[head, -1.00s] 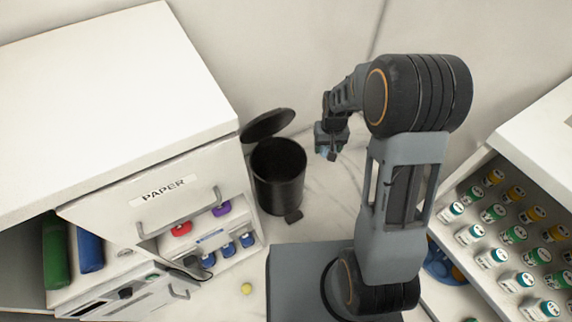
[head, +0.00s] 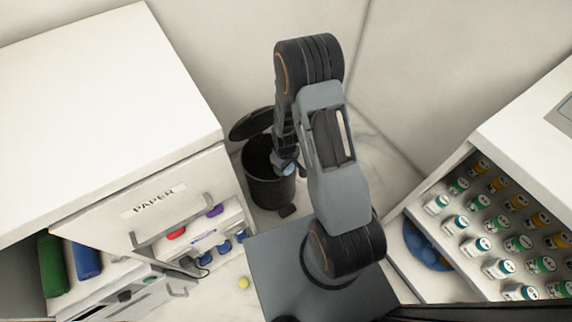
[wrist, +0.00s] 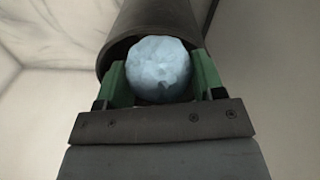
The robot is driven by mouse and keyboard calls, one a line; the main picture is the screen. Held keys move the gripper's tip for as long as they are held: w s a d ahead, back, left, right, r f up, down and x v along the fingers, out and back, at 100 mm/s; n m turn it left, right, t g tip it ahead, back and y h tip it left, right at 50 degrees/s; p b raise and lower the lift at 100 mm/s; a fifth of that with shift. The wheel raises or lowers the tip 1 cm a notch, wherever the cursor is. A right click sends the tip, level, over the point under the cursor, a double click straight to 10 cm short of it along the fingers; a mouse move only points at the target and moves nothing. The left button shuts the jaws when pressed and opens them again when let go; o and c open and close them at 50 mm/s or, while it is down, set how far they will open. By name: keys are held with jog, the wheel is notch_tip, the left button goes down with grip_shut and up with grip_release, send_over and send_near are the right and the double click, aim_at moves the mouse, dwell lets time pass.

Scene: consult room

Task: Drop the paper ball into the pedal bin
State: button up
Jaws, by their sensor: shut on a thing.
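The paper ball (wrist: 158,68) is pale blue and crumpled, held between the two green fingers of my gripper (wrist: 158,82) in the wrist view. In the head view the paper ball (head: 288,170) shows only in part beside my gripper (head: 287,162). The pedal bin (head: 270,190) is black and stands on the floor with its lid (head: 253,124) raised. My gripper is at the right part of the bin's open mouth in the head view. In the wrist view the dark bin (wrist: 160,18) lies just behind the ball, its rim curving around it.
A white cabinet with a drawer labelled PAPER (head: 155,200) stands left of the bin. An open drawer of several capped bottles (head: 500,235) is at the right. A small yellow ball (head: 243,283) lies on the floor. A wall is behind the bin.

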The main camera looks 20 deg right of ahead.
jog(key=w+a+f+b, duration=0.1)
jog(key=w+f+b, duration=0.3)
jog(key=w, duration=0.4)
jog(key=shift+a, duration=0.35)
jog(key=o, duration=0.9)
jog(key=shift+o, duration=0.2)
notch_tip(320, 180, up, 14)
jog(key=p, duration=0.4)
jog(key=shift+f, duration=0.15)
